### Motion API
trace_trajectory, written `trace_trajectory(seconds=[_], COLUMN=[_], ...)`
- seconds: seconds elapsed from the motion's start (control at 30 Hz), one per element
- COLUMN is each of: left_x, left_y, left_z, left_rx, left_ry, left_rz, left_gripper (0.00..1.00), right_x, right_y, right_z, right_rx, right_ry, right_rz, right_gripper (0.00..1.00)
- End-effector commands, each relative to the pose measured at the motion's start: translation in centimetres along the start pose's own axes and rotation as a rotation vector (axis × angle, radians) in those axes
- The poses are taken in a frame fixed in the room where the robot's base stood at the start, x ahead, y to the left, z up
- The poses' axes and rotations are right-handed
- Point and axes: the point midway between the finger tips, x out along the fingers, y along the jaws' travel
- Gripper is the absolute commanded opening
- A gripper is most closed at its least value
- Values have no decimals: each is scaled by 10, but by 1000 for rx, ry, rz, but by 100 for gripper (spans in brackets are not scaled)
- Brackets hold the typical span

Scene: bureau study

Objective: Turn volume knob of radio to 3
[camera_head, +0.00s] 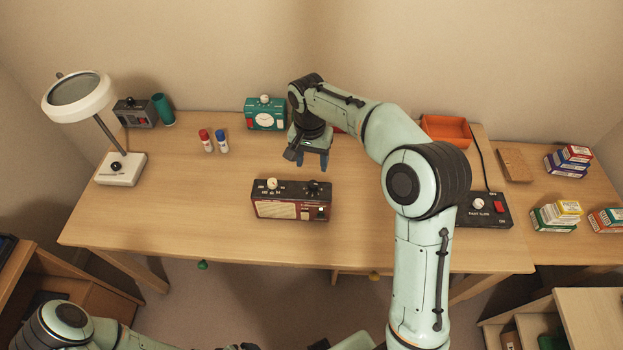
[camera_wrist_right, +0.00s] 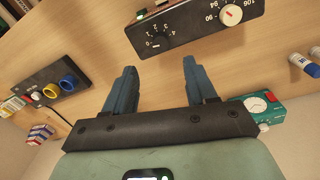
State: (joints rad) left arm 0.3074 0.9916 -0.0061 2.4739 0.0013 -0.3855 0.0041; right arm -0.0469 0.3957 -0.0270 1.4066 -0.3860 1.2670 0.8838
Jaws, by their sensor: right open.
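The dark red radio (camera_head: 290,208) stands on the desk, its black top panel carrying a white knob (camera_head: 271,184) at left and a black knob (camera_head: 313,187) at right. In the right wrist view, the radio's top (camera_wrist_right: 195,28) shows the black knob (camera_wrist_right: 160,42) beside a small numbered scale including 0, 2 and 4. The white knob (camera_wrist_right: 230,15) sits by a scale with larger numbers such as 90 and 94. My right gripper (camera_head: 312,163) is open and empty, behind and above the radio, apart from it; its two blue fingers (camera_wrist_right: 160,66) point toward the black knob's side. My left gripper does not show.
A teal timer (camera_head: 265,121) and an orange tray (camera_head: 446,131) stand at the back. A black control box (camera_head: 485,211) is at right, a lamp (camera_head: 120,168) at left. Two small bottles (camera_head: 206,141) stand left of the timer. The desk left of the radio is clear.

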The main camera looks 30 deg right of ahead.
Motion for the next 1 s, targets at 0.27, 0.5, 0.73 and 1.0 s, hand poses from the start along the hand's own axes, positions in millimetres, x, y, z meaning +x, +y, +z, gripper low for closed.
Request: trace_trajectory(seconds=[0.27,0.5,0.73,1.0], left_x=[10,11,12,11], left_y=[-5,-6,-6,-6], left_z=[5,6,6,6], left_rx=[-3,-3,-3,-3], left_ry=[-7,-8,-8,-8], left_rz=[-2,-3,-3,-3], left_gripper=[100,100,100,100], right_x=[61,88,92,92], right_y=[1,0,0,0], right_z=[1,0,0,0], right_rx=[-2,-2,-1,-2], right_ry=[-4,-2,0,0], right_rz=[4,0,-1,-1], right_gripper=[56,56,56,14])
